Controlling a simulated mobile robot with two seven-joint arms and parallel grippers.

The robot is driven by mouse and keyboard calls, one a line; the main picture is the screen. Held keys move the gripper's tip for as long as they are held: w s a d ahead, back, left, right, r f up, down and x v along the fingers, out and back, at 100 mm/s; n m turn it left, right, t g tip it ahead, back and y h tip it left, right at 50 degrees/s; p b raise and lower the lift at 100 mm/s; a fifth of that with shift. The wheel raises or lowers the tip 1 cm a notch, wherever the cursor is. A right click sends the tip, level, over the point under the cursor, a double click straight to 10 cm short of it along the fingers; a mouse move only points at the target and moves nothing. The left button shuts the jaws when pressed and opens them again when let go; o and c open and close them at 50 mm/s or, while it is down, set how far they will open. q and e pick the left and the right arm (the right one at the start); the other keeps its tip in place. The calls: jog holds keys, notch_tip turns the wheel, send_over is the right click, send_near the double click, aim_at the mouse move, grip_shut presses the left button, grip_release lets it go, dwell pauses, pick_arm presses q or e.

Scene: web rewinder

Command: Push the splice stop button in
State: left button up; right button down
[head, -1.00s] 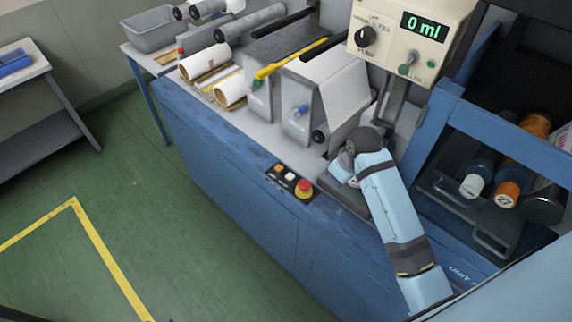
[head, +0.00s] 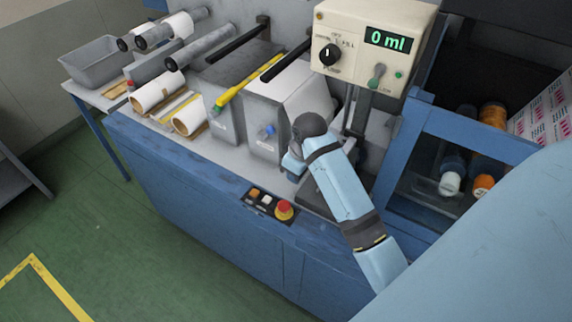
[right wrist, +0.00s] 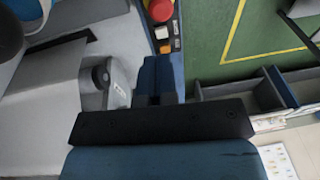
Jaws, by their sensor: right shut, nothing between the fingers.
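A small black button panel (head: 265,204) sits on the front edge of the blue machine. It carries a red mushroom button (head: 284,210), a white button (head: 266,199) and an orange button (head: 254,192). No label is readable, so I cannot tell which is the splice stop button. The red button (right wrist: 160,10), white button (right wrist: 162,32) and orange button (right wrist: 165,48) also show at the top of the right wrist view. My right gripper (head: 292,168) is behind the panel, beside the grey blocks, mostly hidden by its wrist. Its blue fingers (right wrist: 158,78) are shut and empty, apart from the buttons.
A beige pump box (head: 375,45) reading 0 ml hangs behind. Paper rolls (head: 158,92) lie at the left. The green floor (head: 130,235) in front is clear.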

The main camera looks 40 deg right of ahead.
aim_at(285, 204)
jog(key=f, duration=0.3)
jog(key=w+a+f+p, duration=0.1)
jog(key=f, duration=0.7)
jog(key=shift+w+a, duration=0.15)
jog(key=shift+a, duration=0.15)
jog(key=shift+f, duration=0.55)
pick_arm(q)
jog(key=shift+w+r, duration=0.2)
jog(key=shift+r, duration=0.2)
pick_arm(e)
jog(key=shift+w+a+f, duration=0.1)
